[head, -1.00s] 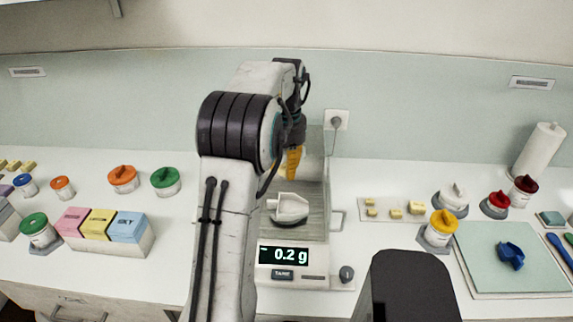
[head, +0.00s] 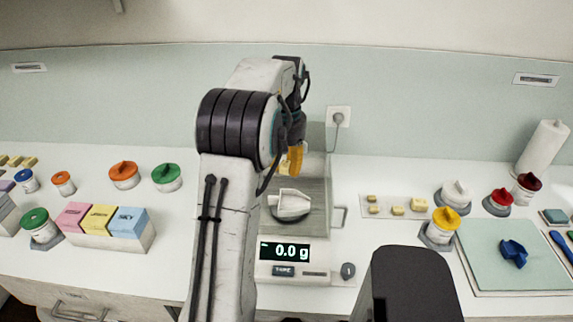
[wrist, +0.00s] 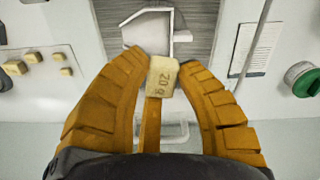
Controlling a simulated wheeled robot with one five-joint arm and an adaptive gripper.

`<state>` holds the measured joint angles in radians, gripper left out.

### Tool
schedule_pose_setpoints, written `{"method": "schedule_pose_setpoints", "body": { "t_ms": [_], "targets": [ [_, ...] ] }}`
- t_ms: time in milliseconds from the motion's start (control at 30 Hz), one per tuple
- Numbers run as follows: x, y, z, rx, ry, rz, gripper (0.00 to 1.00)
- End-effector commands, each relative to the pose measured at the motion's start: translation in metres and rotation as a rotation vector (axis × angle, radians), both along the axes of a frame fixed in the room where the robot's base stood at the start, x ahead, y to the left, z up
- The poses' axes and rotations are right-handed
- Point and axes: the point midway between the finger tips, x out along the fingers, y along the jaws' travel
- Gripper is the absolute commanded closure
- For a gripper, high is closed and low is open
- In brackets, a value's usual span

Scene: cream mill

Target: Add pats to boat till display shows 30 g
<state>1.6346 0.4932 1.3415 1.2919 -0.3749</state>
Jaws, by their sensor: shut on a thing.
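My gripper (wrist: 163,58) is shut on a yellow pat marked 20 g (wrist: 162,76), held between the fingertips in the wrist view. In the head view my gripper (head: 291,160) is above and behind the white boat, partly hidden by my arm. The boat (head: 290,206) sits on the scale's pan and looks empty; it also shows in the wrist view (wrist: 153,28), just beyond the fingertips. The scale's display (head: 284,251) reads 0.0 g. Several more pats (head: 397,211) of different sizes lie on a pale strip right of the scale.
A clear shield and side handle (head: 340,216) flank the pan. Right are a white-lidded jar (head: 456,193), a yellow-lidded jar (head: 445,222) and a green mat (head: 508,257) with a blue object. Left are coloured boxes (head: 103,222) and lidded jars (head: 167,176).

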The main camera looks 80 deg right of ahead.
Motion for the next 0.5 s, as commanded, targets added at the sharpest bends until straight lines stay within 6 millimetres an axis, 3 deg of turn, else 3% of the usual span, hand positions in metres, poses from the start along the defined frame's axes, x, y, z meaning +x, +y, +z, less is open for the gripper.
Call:
{"method": "schedule_pose_setpoints", "body": {
  "t_ms": [500],
  "targets": [
    [0.0, 0.0, -0.049, 0.0, 0.0, -0.002, 0.86]
  ]
}}
